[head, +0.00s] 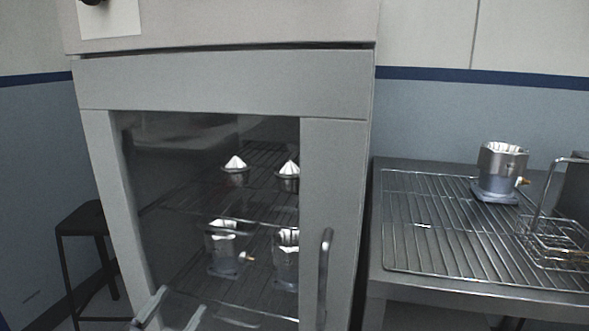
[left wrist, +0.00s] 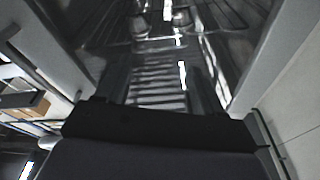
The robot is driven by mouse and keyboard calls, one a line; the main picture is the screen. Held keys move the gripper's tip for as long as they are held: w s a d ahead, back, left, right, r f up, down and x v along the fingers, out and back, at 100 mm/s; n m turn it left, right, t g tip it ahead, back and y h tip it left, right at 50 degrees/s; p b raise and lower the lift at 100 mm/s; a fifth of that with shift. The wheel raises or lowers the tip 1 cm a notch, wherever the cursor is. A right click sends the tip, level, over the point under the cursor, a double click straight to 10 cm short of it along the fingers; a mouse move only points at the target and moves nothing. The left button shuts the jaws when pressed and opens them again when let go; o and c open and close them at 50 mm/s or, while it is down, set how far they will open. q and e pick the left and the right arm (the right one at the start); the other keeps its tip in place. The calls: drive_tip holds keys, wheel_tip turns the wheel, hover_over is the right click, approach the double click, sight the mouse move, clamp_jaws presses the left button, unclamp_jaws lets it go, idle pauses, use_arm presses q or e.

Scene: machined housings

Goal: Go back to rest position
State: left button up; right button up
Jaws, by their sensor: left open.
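My left gripper (head: 168,310) shows at the bottom edge of the head view, in front of the lower part of the cabinet's glass door (head: 170,150). Its two pale fingers are apart, with nothing seen between them. In the left wrist view the open gripper (left wrist: 160,85) faces a wire rack (left wrist: 155,65). Inside the cabinet, two metal parts with pointed tops (head: 235,168) sit on the upper rack, and two housings (head: 222,250) stand on the lower rack. My right gripper is not in view.
The cabinet door has a vertical handle (head: 326,270) on its right. A steel table (head: 376,260) at the right bears a wire rack, a housing (head: 500,168) on a blue-grey base and a wire basket (head: 550,245). A dark stool (head: 85,222) stands at the left.

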use_arm(q)
drive_tip(key=s+f+n+g+y, duration=0.4)
drive_tip(key=s+f+g, duration=0.5)
drive_tip(key=s+f, duration=1.2)
wheel_tip(320, 180, up, 8)
drive_tip(key=w+n+p, duration=0.1)
drive_tip(key=p, duration=1.1)
drive_tip(key=shift+a+f, duration=0.2)
drive_tip(key=shift+f, duration=0.05)
